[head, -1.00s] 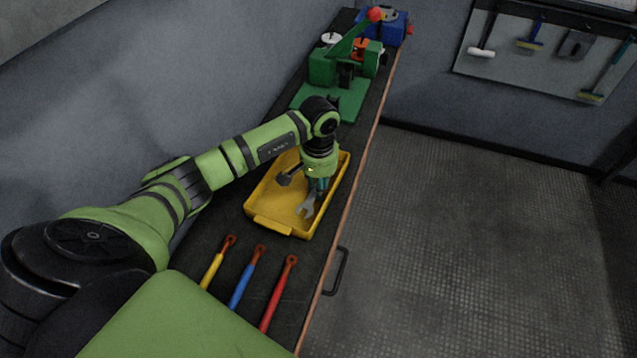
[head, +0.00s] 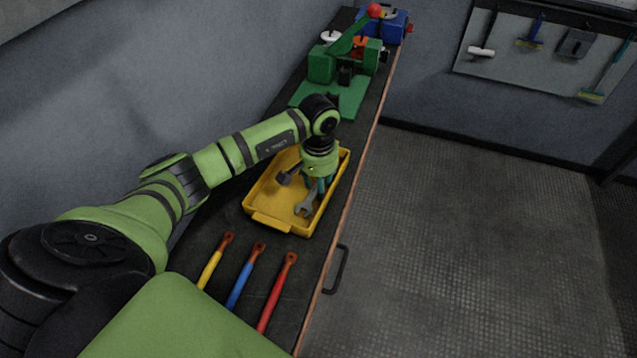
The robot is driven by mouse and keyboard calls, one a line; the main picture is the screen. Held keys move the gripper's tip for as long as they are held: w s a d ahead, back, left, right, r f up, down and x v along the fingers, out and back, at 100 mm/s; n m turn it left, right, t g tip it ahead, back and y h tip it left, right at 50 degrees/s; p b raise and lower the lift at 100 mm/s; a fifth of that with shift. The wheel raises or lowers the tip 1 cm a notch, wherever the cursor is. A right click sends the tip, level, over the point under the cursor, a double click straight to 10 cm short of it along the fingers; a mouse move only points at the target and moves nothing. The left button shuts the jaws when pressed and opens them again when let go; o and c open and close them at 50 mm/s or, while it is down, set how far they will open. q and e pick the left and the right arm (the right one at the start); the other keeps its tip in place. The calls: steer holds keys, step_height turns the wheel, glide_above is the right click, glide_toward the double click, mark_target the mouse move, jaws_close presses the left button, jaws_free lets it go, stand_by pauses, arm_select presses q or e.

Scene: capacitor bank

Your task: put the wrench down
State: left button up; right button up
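The grey wrench (head: 306,206) is in the yellow tray (head: 270,222) on the dark bench, its open jaw toward the tray's near end. My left gripper (head: 319,185) points down over the tray at the wrench's far end. Its teal fingers look spread apart, and the wrench seems to rest on the tray floor between or just below them. The gripper hides the wrench's far end. My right gripper is not in view.
A dark hammer-like tool (head: 285,178) lies in the tray. Yellow (head: 211,268), blue (head: 243,282) and red (head: 275,298) handled tools lie on the bench nearer me. A green lever press (head: 330,68) and a blue box (head: 392,26) stand beyond.

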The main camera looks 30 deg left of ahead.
arm_select(q)
steer(key=shift+s+f, duration=0.35)
steer(key=shift+r+p, duration=0.6)
steer(key=shift+p, duration=0.25)
steer(key=shift+w+r, duration=0.25)
steer(key=shift+r, duration=0.05)
step_height(320, 180, up, 12)
steer(key=b, duration=0.5)
steer(key=shift+f, duration=0.1)
